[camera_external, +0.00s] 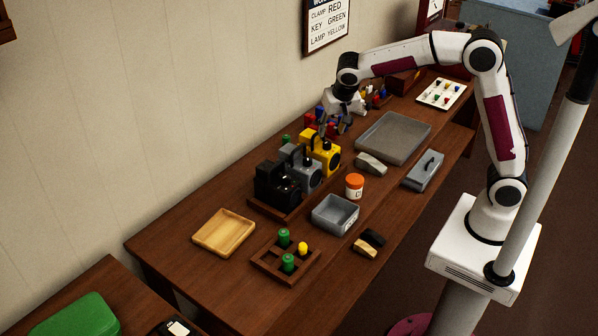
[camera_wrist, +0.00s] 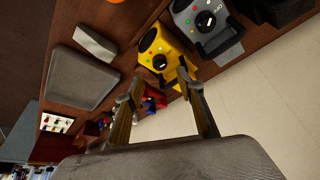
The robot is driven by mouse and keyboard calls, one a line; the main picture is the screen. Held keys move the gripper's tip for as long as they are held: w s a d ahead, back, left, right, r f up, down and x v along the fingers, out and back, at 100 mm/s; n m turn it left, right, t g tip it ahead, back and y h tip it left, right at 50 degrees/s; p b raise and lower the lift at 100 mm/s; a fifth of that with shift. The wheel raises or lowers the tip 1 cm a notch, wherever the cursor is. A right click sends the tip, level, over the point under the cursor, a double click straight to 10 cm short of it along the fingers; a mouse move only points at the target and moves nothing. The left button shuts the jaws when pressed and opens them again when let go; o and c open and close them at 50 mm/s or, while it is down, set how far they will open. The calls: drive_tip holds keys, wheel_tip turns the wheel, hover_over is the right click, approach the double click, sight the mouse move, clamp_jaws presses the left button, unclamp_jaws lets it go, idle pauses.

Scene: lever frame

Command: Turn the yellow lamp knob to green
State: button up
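The yellow lamp (camera_external: 326,149) stands at the far end of a row of three boxy lamps on the workbench. In the wrist view the yellow lamp (camera_wrist: 178,57) lies just beyond my fingertips. Its black round knob (camera_wrist: 159,62) shows on the face with small coloured dots around it; I cannot tell which colour it points to. My gripper (camera_wrist: 161,78) is open, with nothing between its fingers. In the external view my gripper (camera_external: 336,122) is close behind the yellow lamp, and its fingers are partly hard to make out.
A grey lamp (camera_external: 308,174) and a black lamp (camera_external: 277,190) stand beside the yellow one. A grey tray (camera_external: 394,137), an orange-capped jar (camera_external: 354,187) and a grey bin (camera_external: 335,214) are on the right. Red and blue items (camera_wrist: 153,101) lie near my fingers. A wall sign (camera_external: 328,22) hangs behind.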

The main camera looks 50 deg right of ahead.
sight(327, 143)
drive_tip(key=shift+f, duration=0.2)
drive_tip(key=shift+x, duration=3.75)
clamp_jaws()
